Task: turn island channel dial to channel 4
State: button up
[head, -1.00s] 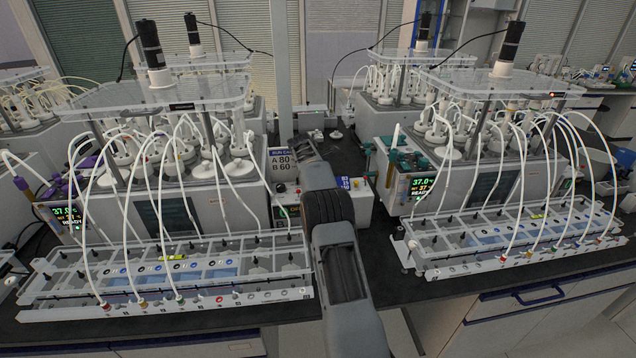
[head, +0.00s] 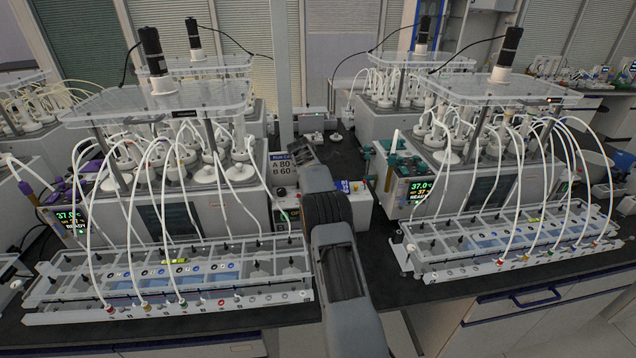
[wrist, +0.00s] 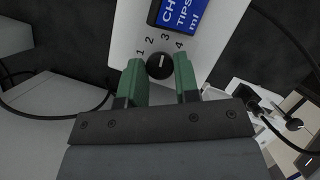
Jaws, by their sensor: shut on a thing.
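The channel dial (wrist: 160,66) is a round black knob with a short white pointer line, on a pale panel (wrist: 212,30). The numbers 1, 2, 3 and 4 are printed in an arc around its upper side. The pointer stands nearly straight up in the wrist view, closest to the 3. My gripper (wrist: 160,78) has its two green fingers on either side of the knob and is shut on it. In the head view my arm covers the fingers and I cannot make out the dial there.
A blue display (wrist: 181,14) sits above the numbers. In the head view, reactor units with thin tubes stand left (head: 180,190) and right (head: 480,150) of my arm. Clear-topped racks (head: 170,275) line the bench front. A dark cable (wrist: 60,110) curves at left in the wrist view.

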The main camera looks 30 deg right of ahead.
jog(key=shift+m, duration=0.3)
jog(key=o, duration=0.9)
jog(key=v, duration=1.4)
jog(key=shift+w, duration=0.15)
jog(key=shift+f, duration=0.1)
